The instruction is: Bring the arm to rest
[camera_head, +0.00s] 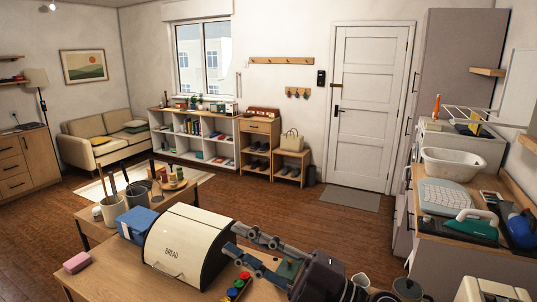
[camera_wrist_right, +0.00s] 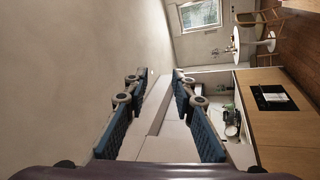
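My right gripper (camera_head: 234,240) reaches in from the lower right of the head view. Its fingers point left and overlap the right end of the cream bread bin (camera_head: 180,250) in the picture. In the right wrist view its two blue-padded fingers (camera_wrist_right: 156,110) stand well apart with nothing held between them. The head view does not show clearly how far the fingertips are from the bin. My left gripper is not in view.
The wooden table (camera_head: 110,278) below holds the bin, a blue box (camera_head: 137,223), a pink block (camera_head: 77,262) and coloured buttons (camera_head: 236,287). A counter with an iron (camera_head: 472,225) and a white basin (camera_head: 452,163) stands at right. The floor (camera_head: 285,215) beyond is open.

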